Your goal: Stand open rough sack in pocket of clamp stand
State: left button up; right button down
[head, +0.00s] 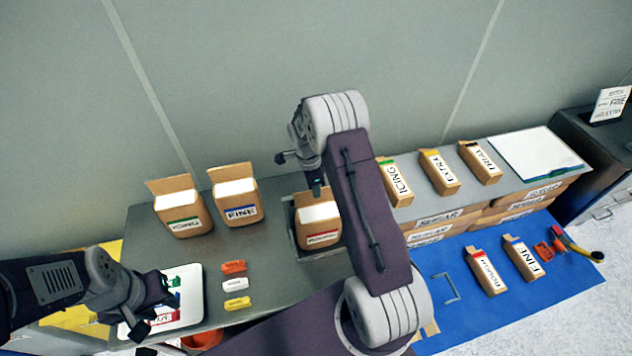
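An open rough sack (320,230), brown with a white top and a red-edged label, stands upright in the middle of the grey table. Grey metal edges of what looks like the clamp stand (293,240) show beside it. The sack appears to be within these edges, but my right arm hides its right side. My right gripper (316,188) points down at the sack's back upper edge; whether its fingers grip the sack is not clear. My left gripper (150,318) is low at the left, over a white board (188,305), away from the sack; its fingers are not clear.
Open sacks with green (183,212) and blue (236,200) labels stand left of the rough sack. Orange, white and yellow tags (235,284) lie in front. Several narrow packets (440,172) lie on stacked boxes at right. A blue mat (520,305) holds two more packets.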

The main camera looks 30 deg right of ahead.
jog(key=c, duration=2)
grip_release()
jog(key=shift+f, duration=0.2)
jog(key=o, duration=0.4)
jog(key=shift+s+r, duration=0.1)
